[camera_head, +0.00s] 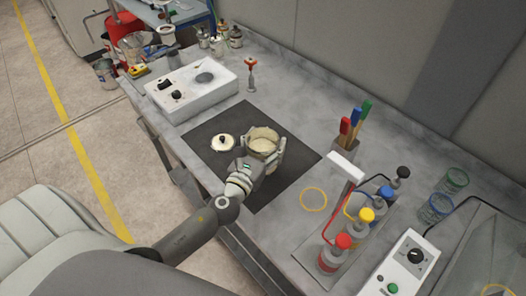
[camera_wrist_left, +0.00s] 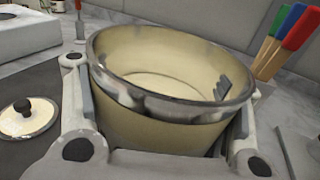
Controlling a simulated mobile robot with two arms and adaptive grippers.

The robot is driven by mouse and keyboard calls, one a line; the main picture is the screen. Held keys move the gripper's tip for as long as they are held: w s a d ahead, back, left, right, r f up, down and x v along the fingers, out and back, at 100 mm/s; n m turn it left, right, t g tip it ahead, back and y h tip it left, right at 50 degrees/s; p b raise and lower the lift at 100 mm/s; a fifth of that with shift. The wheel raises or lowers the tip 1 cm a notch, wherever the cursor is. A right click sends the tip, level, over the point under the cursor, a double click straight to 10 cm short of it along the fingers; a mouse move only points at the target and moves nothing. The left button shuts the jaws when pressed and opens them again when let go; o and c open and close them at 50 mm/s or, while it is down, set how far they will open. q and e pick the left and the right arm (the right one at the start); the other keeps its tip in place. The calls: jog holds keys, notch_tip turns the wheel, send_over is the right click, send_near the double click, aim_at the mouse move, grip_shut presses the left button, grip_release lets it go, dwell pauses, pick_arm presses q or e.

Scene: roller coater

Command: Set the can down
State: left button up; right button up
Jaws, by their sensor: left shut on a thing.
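The can (camera_head: 263,139) is a round, open-topped vessel with a metal rim and cream sides, over the dark mat (camera_head: 290,178) on the bench. My left gripper (camera_head: 264,150) is shut on it, with a finger on either side. In the left wrist view the can (camera_wrist_left: 165,125) fills the middle, looks tilted, and sits between the fingers of the gripper (camera_wrist_left: 160,130). I cannot tell whether its base touches the mat. A cream lid with a dark knob (camera_head: 223,142) lies on the mat to the left; the lid (camera_wrist_left: 27,118) also shows in the wrist view. My right gripper is not seen.
A white control box (camera_head: 195,88) stands at the mat's far left. A red-topped tool (camera_head: 251,75) stands behind the mat. Bottles with coloured caps (camera_head: 345,243) and a holder with coloured handles (camera_head: 347,165) stand to the right. A yellow ring (camera_head: 314,190) lies near the mat.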

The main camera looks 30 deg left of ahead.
aim_at(263, 149)
pick_arm(q)
jog(key=shift+w+a+f+b, duration=0.25)
jog(key=shift+w+a+f, duration=0.05)
jog(key=shift+f, duration=0.2)
jog(key=shift+w+a+f+b, duration=0.2)
jog(key=shift+w+a+f, duration=0.1)
jog(key=shift+f, duration=0.15)
jog(key=f, duration=0.1)
jog(key=f+b, duration=0.1)
jog(key=f, duration=0.1)
jog(key=shift+w+a+f+b, duration=0.15)
jog(key=shift+w+a+b, duration=0.1)
jog(key=shift+b, duration=0.15)
jog(key=shift+f, duration=0.15)
jog(key=shift+s, duration=0.1)
jog(key=o, duration=1.4)
jog(key=shift+d+f, duration=0.1)
jog(key=shift+o, duration=0.2)
